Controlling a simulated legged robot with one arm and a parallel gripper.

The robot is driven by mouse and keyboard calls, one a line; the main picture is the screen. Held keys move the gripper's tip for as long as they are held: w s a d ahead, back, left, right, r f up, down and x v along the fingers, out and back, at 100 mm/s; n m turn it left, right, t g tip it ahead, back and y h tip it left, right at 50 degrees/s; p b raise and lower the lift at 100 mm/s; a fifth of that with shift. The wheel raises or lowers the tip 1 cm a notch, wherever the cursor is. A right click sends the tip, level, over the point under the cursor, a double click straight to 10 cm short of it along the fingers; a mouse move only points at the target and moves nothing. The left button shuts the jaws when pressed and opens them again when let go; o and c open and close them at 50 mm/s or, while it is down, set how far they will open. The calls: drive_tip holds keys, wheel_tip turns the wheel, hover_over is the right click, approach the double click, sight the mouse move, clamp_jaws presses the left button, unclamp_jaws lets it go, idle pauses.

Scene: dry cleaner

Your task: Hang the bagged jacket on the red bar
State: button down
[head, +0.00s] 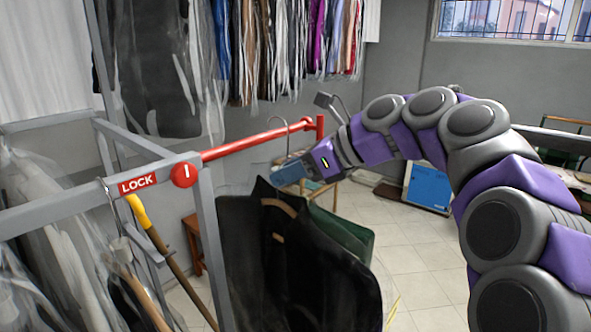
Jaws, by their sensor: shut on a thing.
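The red bar (245,145) sticks out from the grey rack (205,230), with a red knob (184,174) at its near end and an upright red stop at its far end. My gripper (283,176) is shut on the upper part of the dark bagged jacket (300,265), just below the bar. The jacket hangs down under it in clear plastic. A thin metal hook (277,122) rises above my gripper near the bar's far part. I cannot tell whether the hook is over the bar or only beside it.
Bagged clothes (50,260) hang on the grey rack at the left, by a yellow-handled stick (140,212). More garments (290,45) hang along the back. A blue box (428,187) stands on the tiled floor at the right. The floor behind the jacket is partly clear.

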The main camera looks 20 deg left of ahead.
drive_tip(key=shift+w+a+r, duration=0.1)
drive_tip(key=shift+a, duration=0.55)
drive_tip(key=shift+w+p, duration=0.1)
drive_tip(key=shift+p, duration=0.4)
drive_tip(key=shift+w+d+r, duration=0.1)
drive_tip(key=shift+d, duration=0.05)
drive_tip(key=shift+p, duration=0.35)
drive_tip(key=shift+w, duration=0.15)
drive_tip(key=shift+w+a+p, duration=0.15)
drive_tip(key=shift+a+p, duration=0.25)
drive_tip(key=shift+a, duration=0.3)
drive_tip(key=shift+w+a+p, duration=0.1)
drive_tip(key=shift+a+p, duration=0.3)
drive_tip(key=shift+a, duration=0.3)
drive_tip(key=shift+w+a, duration=0.1)
drive_tip(key=shift+w+p, duration=0.15)
drive_tip(key=shift+p, duration=0.45)
drive_tip(key=shift+a, duration=0.4)
